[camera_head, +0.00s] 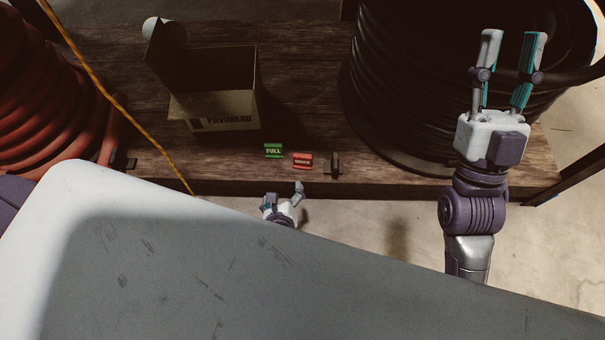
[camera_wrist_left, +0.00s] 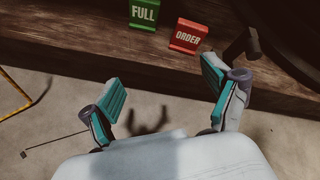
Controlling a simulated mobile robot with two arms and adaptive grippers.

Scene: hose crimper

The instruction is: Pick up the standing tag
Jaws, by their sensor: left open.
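A green tag reading FULL (camera_head: 273,151) and a red tag reading ORDER (camera_head: 302,160) are near the front edge of the wooden shelf. They also show at the top of the left wrist view, green (camera_wrist_left: 143,13) left of red (camera_wrist_left: 188,36). A small dark upright piece (camera_head: 336,163) is right of the red tag; I cannot tell what it is. My left gripper (camera_head: 284,194) is open and empty, just in front of the shelf edge below the tags. Its fingers (camera_wrist_left: 165,88) are apart from both tags. My right gripper (camera_head: 512,70) is open and empty, above the black hose reel.
An open cardboard box (camera_head: 222,108) stands behind the tags. Red hose (camera_head: 45,100) is coiled at left, and a big black hose reel (camera_head: 400,100) stands at right. A yellow cord (camera_head: 120,105) crosses the shelf at left. A large grey panel hides the lower left.

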